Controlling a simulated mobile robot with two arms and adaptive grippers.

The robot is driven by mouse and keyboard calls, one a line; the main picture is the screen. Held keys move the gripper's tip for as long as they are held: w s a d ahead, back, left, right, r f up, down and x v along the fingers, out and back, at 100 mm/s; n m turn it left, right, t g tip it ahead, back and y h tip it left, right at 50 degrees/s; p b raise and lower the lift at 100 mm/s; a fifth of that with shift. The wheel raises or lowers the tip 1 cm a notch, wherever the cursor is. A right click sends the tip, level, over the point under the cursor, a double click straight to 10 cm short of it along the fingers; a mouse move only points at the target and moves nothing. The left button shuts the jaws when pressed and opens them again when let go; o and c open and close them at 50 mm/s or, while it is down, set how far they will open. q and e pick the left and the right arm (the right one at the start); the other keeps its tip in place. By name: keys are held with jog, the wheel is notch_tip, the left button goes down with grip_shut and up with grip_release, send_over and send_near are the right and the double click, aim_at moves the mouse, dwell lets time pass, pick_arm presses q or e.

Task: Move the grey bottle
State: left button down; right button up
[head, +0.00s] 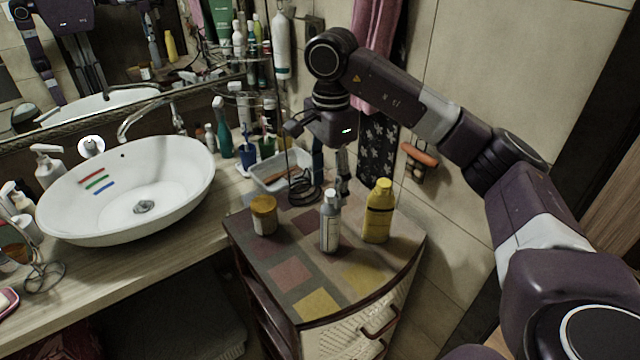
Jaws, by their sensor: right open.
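The grey bottle (330,228) stands upright on the patchwork-topped corner cabinet (290,272), near the middle of its top. My right gripper (343,188) points down just behind and above the grey bottle. It is open, and nothing shows between its fingers. Its fingertips are partly hidden near the bottle's top, so I cannot tell whether they touch it. My left gripper is not in view.
A yellow bottle (378,212) stands close to the right of the grey bottle. A yellow-brown jar (264,214) stands to its left. Dark coiled cable (304,188) and a clear tray (275,172) lie behind. The cabinet top's front is clear. A white basin (140,200) is at left.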

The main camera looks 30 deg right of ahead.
aim_at(330, 212)
jog(key=shift+s+d+r, duration=0.1)
jog(key=shift+s, duration=0.15)
jog(key=shift+s+r, duration=0.15)
jog(key=shift+s, duration=0.15)
jog(key=shift+w, duration=0.1)
notch_tip(330, 212, down, 4)
jog(key=shift+f+p, duration=0.2)
jog(key=shift+p, duration=0.65)
notch_tip(330, 212, down, 3)
jog(key=shift+p, duration=0.4)
jog(key=shift+f, duration=0.3)
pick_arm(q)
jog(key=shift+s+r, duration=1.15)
pick_arm(e)
jog(key=c, duration=1.4)
